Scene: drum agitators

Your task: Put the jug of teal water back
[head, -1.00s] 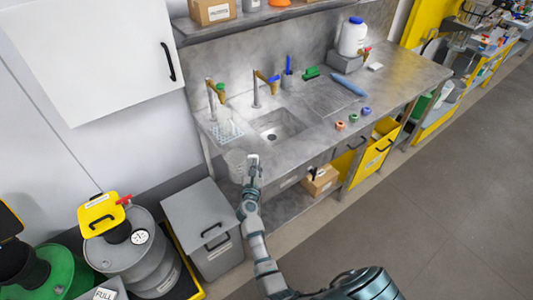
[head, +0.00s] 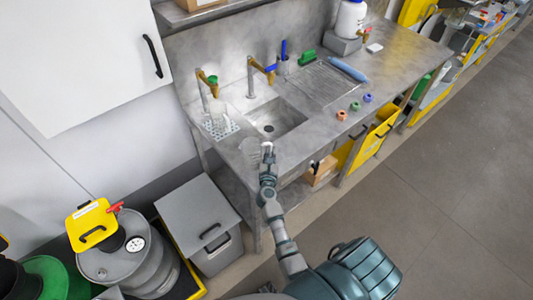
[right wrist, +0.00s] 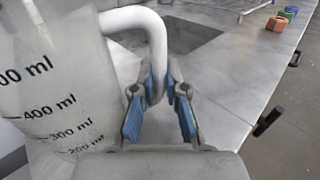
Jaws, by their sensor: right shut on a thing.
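A clear, greyish measuring jug (head: 249,149) shows small in the head view, by the front left part of the steel bench. In the right wrist view the jug (right wrist: 50,95) fills the left side, with black millilitre marks and a white handle (right wrist: 157,40). No teal colour shows in it. My right gripper (head: 267,147) is shut on the handle; its blue-padded fingers (right wrist: 160,82) lie on either side of it. The jug looks about upright. Whether its base touches the bench cannot be told. My left gripper is not in view.
The bench's sink (head: 275,121) lies just beyond the jug, with two taps behind it. A white draining mat (head: 220,128) with clear glassware is left of the sink. A grey bin (head: 209,226) and drum (head: 130,255) stand left.

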